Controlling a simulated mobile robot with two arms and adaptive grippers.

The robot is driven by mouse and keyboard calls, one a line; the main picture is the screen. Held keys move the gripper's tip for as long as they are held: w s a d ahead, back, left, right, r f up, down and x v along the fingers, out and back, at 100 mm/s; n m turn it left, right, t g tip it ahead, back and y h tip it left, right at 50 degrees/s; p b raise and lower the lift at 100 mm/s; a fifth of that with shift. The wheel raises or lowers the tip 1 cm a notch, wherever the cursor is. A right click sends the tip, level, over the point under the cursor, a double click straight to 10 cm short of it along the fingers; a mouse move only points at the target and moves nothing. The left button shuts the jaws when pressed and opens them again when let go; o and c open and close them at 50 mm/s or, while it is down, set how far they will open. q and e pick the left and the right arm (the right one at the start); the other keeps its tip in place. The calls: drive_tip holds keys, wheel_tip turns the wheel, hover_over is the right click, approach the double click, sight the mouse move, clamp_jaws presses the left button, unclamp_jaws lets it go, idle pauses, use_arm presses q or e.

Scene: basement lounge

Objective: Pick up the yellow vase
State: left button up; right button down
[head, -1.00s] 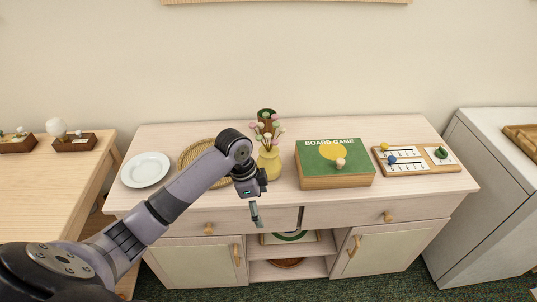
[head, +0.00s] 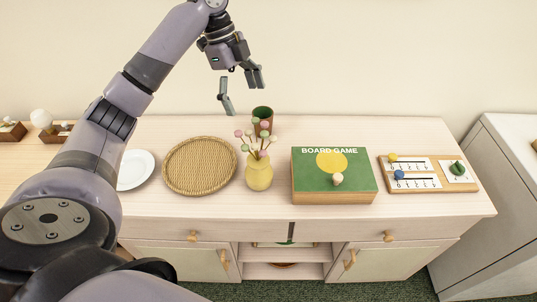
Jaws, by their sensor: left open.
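The yellow vase (head: 259,173) stands upright on the light wood sideboard (head: 335,218), left of the board game box. It holds several pink, white and green ball-shaped flowers on stems. My left gripper (head: 243,97) is open and empty. In the picture it is above and slightly left of the vase, apart from it and the flowers. My right gripper is not in view.
A green and brown cup (head: 262,118) stands just behind the vase. A woven round tray (head: 199,166) is to its left, with a white plate (head: 135,169) further left. The board game box (head: 333,176) and a wooden counting board (head: 428,174) are to the right.

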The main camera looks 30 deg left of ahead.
sight(257, 138)
use_arm(q)
drive_tip(key=x, duration=0.2)
drive_tip(key=s+p+x, duration=0.1)
drive_tip(key=x, duration=0.4)
drive_tip(key=shift+s+d+f+p, duration=0.2)
drive_tip(key=shift+d+f+p, duration=0.05)
drive_tip(key=shift+f+p, duration=0.15)
drive_tip(key=x, duration=0.2)
drive_tip(key=shift+w+d+f+p, duration=0.1)
drive_tip(key=shift+w+f+p, duration=0.15)
drive_tip(key=shift+f+p, duration=0.1)
drive_tip(key=shift+d+f, duration=0.15)
drive_tip(key=shift+f, duration=0.3)
drive_tip(key=shift+d+f+p, duration=0.1)
drive_tip(key=shift+f+p, duration=0.25)
drive_tip(key=p+x, duration=0.1)
drive_tip(key=x, duration=0.2)
drive_tip(key=shift+f, duration=0.3)
drive_tip(key=shift+w+f, duration=0.1)
drive_tip(key=shift+f, duration=0.3)
drive_tip(key=c, duration=0.6)
drive_tip(key=shift+d, duration=0.1)
drive_tip(key=c, duration=1.2)
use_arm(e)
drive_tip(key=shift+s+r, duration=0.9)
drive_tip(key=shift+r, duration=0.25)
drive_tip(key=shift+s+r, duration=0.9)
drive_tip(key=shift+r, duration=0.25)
